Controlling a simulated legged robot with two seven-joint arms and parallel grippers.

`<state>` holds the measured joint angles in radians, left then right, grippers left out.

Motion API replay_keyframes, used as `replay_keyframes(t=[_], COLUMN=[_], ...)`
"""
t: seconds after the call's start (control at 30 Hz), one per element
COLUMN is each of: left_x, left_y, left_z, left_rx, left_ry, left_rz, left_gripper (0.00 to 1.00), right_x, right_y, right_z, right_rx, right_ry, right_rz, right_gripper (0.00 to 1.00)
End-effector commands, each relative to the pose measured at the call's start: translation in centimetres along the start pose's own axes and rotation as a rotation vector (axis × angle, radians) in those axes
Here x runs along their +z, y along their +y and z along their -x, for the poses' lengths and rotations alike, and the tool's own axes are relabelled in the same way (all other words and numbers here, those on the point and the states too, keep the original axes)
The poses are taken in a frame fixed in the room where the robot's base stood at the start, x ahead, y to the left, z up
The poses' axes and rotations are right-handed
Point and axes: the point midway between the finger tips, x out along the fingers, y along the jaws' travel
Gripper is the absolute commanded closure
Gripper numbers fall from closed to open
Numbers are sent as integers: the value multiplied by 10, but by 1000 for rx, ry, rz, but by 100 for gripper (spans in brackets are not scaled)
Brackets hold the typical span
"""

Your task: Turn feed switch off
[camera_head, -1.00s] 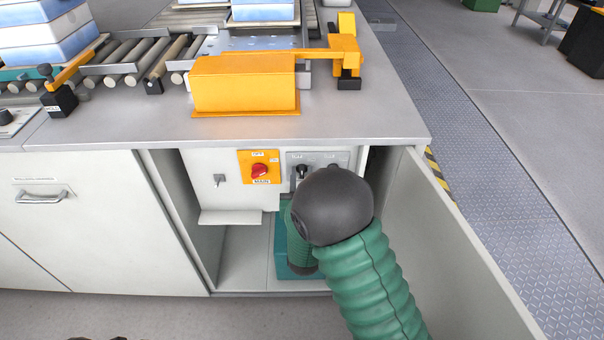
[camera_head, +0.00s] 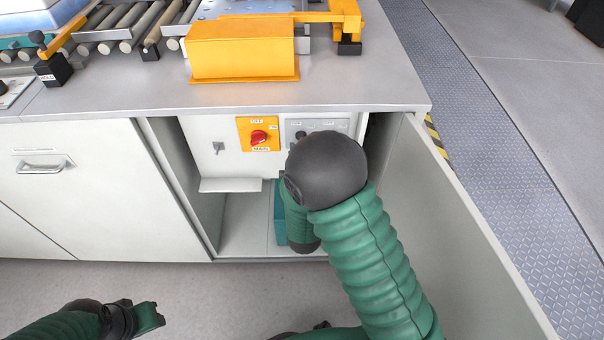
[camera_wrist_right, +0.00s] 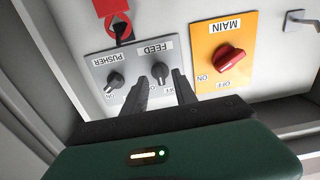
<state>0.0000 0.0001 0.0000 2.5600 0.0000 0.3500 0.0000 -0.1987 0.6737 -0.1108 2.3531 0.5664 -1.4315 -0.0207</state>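The feed switch (camera_wrist_right: 160,71) is a small black knob on a grey panel, under an upside-down FEED label in the right wrist view. In the head view the feed knob (camera_head: 302,136) shows just above my dark right arm joint. My right gripper (camera_wrist_right: 160,84) is open, with its two dark fingers on either side of the feed knob in the picture. I cannot tell whether they touch it. In the head view this gripper is hidden behind my arm. My left gripper (camera_head: 148,318) is low at the left, away from the cabinet; its opening is unclear.
The pusher knob (camera_wrist_right: 115,81) is beside the feed knob. The red main switch (camera_wrist_right: 228,58) is on a yellow plate (camera_head: 258,134). A cabinet door (camera_head: 470,230) stands open at the right. A small ledge (camera_head: 230,185) juts out below the switches.

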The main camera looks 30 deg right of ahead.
Motion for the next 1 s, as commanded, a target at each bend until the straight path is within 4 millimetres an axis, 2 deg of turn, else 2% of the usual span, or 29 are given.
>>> replay_keyframes(t=[0.03, 0.27, 0.33, 0.4, 0.53, 0.7, 1.0], left_x=[-2, -6, -11, -15, -18, -19, -18], left_y=[0, 0, 0, 0, 0, 0, 0], left_z=[6, 24, 48, 62, 76, 80, 78], left_rx=[0, 0, 0, 0, 0, 0, 0], left_ry=[0, 0, -1, 1, 1, 0, 0], left_rz=[0, 0, 0, 0, 0, 0, 0], left_gripper=[64, 64, 64, 64, 64, 64, 64], right_x=[-2, -3, -10, -8, -3, 1, 2], right_y=[-2, -2, -1, -1, -2, -1, -1], right_z=[14, 84, 95, 105, 125, 140, 140], right_rx=[-4, -7, -3, -2, -5, -2, -2], right_ry=[-5, -9, -11, -11, -10, -6, -5], right_rz=[2, 6, 8, 8, 6, 3, 2], right_gripper=[66, 66, 66, 66, 66, 66, 66])
